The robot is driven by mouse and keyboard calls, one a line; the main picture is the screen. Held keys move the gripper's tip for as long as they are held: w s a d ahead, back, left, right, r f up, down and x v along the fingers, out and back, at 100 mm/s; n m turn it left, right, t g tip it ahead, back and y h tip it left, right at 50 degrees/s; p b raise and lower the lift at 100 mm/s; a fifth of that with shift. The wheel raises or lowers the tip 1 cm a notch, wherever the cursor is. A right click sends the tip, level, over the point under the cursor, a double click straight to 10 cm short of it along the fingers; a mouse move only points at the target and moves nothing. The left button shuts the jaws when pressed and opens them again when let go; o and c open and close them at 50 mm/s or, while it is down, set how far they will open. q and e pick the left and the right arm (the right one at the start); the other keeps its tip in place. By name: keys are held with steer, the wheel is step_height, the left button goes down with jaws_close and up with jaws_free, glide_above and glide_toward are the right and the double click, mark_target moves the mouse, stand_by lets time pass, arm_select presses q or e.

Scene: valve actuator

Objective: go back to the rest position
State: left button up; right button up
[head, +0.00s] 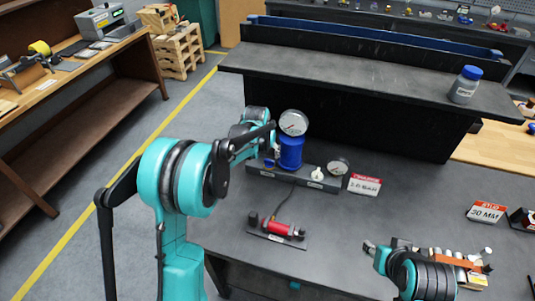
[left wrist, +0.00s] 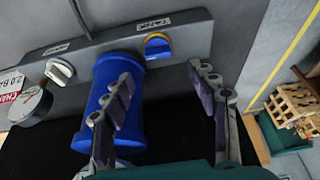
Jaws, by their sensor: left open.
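The cylinder stands on a dark manifold bar (head: 325,187) with a white knob (left wrist: 60,71) and a yellow-and-blue knob (left wrist: 157,46) marked TANK. A raised shelf (head: 370,78) holds a blue-capped jar (head: 465,86).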

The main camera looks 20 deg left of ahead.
arm_select(q)
steer(key=shift+s+r, duration=0.1)
steer(key=shift+s, duration=0.1)
steer(key=shift+w, duration=0.1)
steer(key=s+d+r+t+b, duration=0.1)
steer(key=s+r+b, duration=0.2)
steer(key=s, duration=0.5)
steer(key=s+d+r+b, duration=0.1)
steer(key=s+r+b, duration=0.15)
steer(key=s, duration=0.55)
steer(key=s+f+t+b, duration=0.1)
steer(key=s+f+b, duration=0.1)
steer(key=s, duration=0.7)
steer(key=s+f+b, duration=0.2)
steer(key=s+f, duration=0.2)
steer(key=s, duration=0.4)
steer(key=shift+s+d+t, duration=0.2)
steer(key=shift+s+t, duration=0.15)
steer(key=shift+t, duration=0.05)
